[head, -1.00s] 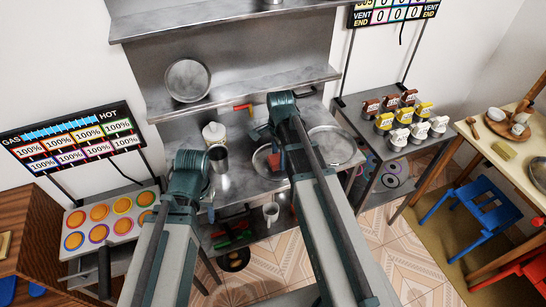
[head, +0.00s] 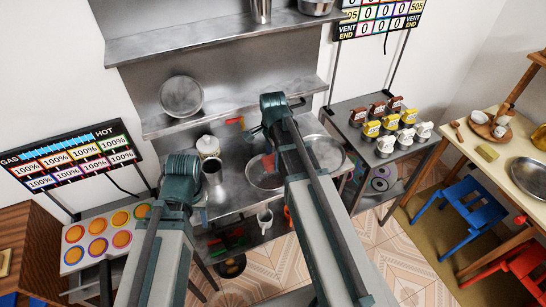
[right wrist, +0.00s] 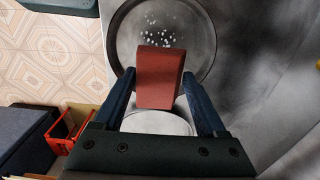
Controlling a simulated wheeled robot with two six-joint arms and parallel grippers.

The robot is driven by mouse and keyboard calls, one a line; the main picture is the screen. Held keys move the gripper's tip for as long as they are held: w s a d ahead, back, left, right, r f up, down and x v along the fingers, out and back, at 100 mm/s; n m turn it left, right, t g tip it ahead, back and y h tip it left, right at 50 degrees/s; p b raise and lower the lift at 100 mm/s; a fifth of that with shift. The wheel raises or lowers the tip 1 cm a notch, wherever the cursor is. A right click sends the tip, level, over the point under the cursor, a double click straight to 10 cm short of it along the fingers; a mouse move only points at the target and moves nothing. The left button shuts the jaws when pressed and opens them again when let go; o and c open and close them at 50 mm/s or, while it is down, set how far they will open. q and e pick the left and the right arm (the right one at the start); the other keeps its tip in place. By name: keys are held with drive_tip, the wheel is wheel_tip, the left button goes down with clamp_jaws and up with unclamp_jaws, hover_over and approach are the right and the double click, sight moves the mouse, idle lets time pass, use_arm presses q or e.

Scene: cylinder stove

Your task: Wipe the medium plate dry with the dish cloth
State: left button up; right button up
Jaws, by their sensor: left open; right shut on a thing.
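The dish cloth shows as a dark red block (right wrist: 160,76) between the fingers of my right gripper (right wrist: 159,88), which is shut on it. A round metal plate with water drops (right wrist: 158,38) lies just beyond and under the cloth; I cannot tell whether they touch. In the head view this plate (head: 262,174) is partly hidden by my right arm, with the red cloth (head: 268,161) over it. I cannot tell by size which plate is the medium one. My left gripper (head: 203,207) is open, mostly hidden behind its wrist, near the counter's front left.
A second plate (head: 325,153) lies on the counter to the right. Another plate (head: 181,97) leans on the back wall. A white jar (head: 208,147) and metal cup (head: 213,172) stand left; a mug (head: 265,220) is lower down. A shelf (head: 235,108) overhangs the counter's back.

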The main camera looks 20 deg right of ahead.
use_arm(q)
drive_tip(key=shift+r+p, duration=0.4)
drive_tip(key=shift+r, duration=0.4)
use_arm(e)
drive_tip(key=shift+r, duration=0.8)
wheel_tip(320, 180, up, 3)
drive_tip(key=p, duration=0.3)
use_arm(q)
wheel_tip(320, 180, up, 3)
use_arm(e)
drive_tip(key=shift+d+f, duration=0.1)
